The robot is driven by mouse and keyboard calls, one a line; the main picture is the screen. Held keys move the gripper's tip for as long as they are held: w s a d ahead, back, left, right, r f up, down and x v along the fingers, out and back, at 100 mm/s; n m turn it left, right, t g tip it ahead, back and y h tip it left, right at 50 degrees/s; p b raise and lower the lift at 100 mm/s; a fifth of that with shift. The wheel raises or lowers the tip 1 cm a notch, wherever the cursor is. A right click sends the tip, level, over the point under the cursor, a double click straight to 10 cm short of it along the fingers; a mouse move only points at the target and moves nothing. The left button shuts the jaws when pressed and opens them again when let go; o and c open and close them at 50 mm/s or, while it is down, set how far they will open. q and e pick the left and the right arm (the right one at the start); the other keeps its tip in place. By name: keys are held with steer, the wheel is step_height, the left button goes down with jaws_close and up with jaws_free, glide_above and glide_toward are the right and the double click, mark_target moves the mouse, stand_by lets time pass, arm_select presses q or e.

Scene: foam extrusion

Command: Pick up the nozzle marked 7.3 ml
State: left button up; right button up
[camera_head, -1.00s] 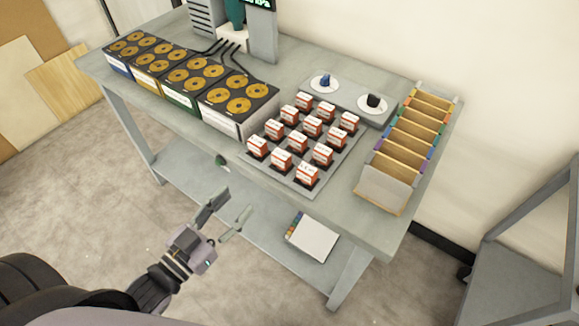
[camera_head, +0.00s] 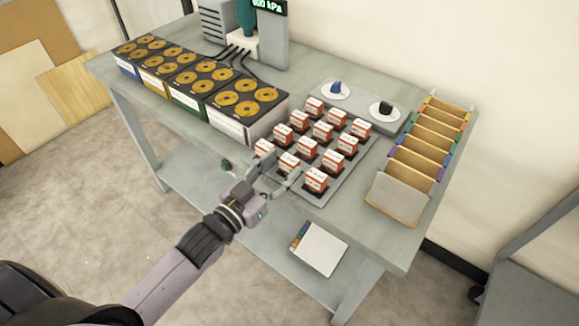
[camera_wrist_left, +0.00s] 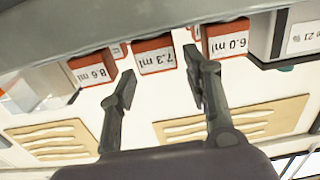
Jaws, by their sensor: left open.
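The nozzle marked 7.3 ml (camera_wrist_left: 155,60) is a red block with a white label, upside down in the left wrist view. In the head view it appears to be the middle block of the front row (camera_head: 288,162), partly hidden by my gripper. The 6.0 ml block (camera_wrist_left: 228,42) and the 8.6 ml block (camera_wrist_left: 94,70) flank it. My left gripper (camera_head: 281,172) is open and empty at the front edge of the grey tray (camera_head: 338,188). In the left wrist view its fingertips (camera_wrist_left: 161,78) lie either side of the 7.3 ml label. Contact cannot be told. My right gripper is out of view.
Several red-and-white blocks stand in close rows behind. Black boxes with gold discs (camera_head: 248,98) are at the left, a divided wooden rack (camera_head: 398,193) at the right. Two white discs with small dark parts (camera_head: 336,89) sit behind. A white booklet (camera_head: 320,248) lies on the lower shelf.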

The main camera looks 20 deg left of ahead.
mark_target(290, 159)
arm_select(q)
steer(key=x, duration=0.3)
steer(key=shift+w+d+b, duration=0.2)
steer(key=shift+w+b, duration=0.1)
steer(key=shift+b, duration=0.1)
steer(key=shift+c, duration=0.4)
steer(key=c, duration=0.9)
steer(key=shift+o, duration=0.2)
steer(key=shift+r, duration=0.15)
